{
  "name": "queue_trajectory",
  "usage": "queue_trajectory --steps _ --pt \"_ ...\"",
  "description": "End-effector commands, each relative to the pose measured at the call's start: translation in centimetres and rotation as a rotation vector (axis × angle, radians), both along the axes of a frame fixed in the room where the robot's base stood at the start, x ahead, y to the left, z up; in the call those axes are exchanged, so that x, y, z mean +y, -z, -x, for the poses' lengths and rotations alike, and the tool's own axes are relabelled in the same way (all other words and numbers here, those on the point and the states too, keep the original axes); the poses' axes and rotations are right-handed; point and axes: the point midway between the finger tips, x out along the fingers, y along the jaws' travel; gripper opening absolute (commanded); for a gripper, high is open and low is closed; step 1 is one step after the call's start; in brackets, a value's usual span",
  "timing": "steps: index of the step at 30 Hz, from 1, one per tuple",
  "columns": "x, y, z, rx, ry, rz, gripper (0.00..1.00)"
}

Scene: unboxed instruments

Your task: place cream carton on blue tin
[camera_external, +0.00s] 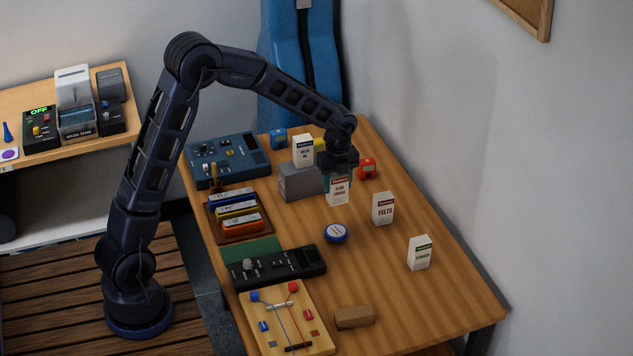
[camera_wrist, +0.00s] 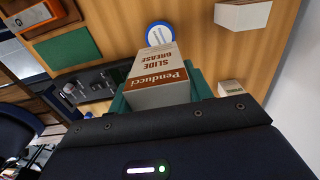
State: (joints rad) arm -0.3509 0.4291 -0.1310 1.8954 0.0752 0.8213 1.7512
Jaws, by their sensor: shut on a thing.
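My gripper (camera_external: 340,170) is shut on a cream carton (camera_external: 338,192) with a brown-red band, labelled "Slide Grease". The carton also shows between the teal fingers in the wrist view (camera_wrist: 158,78). It looks upright in the external view; whether its base touches the table is hard to tell. The blue tin (camera_external: 336,233), round with a pale label on its lid, lies flat on the table in front of the carton. It also shows beyond the carton in the wrist view (camera_wrist: 160,33), apart from it. The tin's lid is bare.
A red-banded "Felts" carton (camera_external: 383,209) and a green-banded carton (camera_external: 419,253) stand to the right. A blue-banded carton (camera_external: 303,150) stands by a grey block (camera_external: 300,184). A black device (camera_external: 278,267) lies left of the tin. Bare table surrounds the tin.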

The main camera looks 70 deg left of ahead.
Motion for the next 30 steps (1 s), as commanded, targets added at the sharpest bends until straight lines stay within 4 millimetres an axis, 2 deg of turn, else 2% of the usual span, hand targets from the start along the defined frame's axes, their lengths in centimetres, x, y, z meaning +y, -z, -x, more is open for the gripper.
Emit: queue_trajectory --steps 3,9,17,25,30 --pt "-0.1 2.7 0.0 0.003 0.002 0.001 0.26" --pt "0.0 6.0 0.0 0.002 0.0 0.001 0.26" --pt "-0.1 7.5 0.0 0.001 0.0 0.001 0.26" --pt "-0.1 11.0 0.0 0.003 0.001 0.001 0.26" --pt "0.0 11.3 0.0 -0.001 0.0 0.0 0.26"
